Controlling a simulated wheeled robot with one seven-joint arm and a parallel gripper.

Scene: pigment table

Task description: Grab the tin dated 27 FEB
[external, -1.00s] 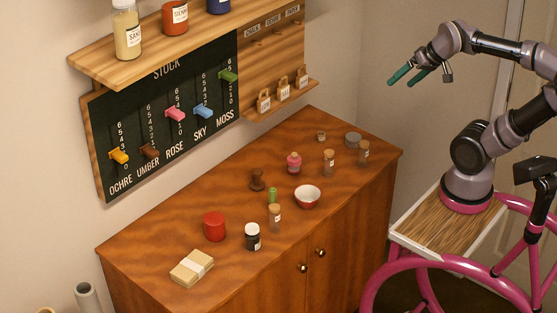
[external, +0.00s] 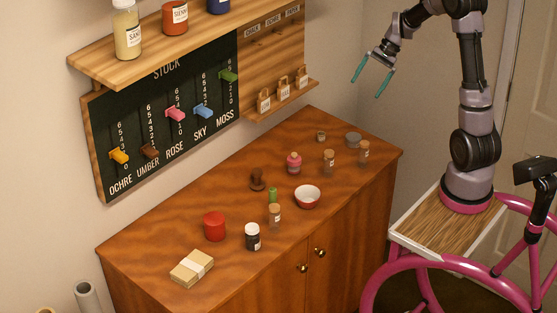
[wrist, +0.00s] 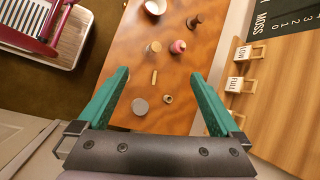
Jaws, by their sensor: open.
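No date reading 27 FEB is legible in either view. A flat round grey tin (external: 353,141) sits at the far right end of the cabinet top; it also shows in the wrist view (wrist: 140,106), between my fingers and nearer the left one. A red cylindrical tin (external: 214,227) stands at the left front of the cabinet top, with no label visible. My gripper (external: 369,86) is open and empty, in the air above the cabinet's far right end. Its green fingers (wrist: 158,75) spread wide in the wrist view.
Near the grey tin stand corked bottles (external: 363,152), a small jar (external: 321,136) and a pink bottle (external: 294,162). A bowl (external: 307,197), a stamp (external: 257,180) and a dark jar (external: 252,237) stand farther left. The stock board (external: 170,120) and shelf (external: 180,45) hang on the wall.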

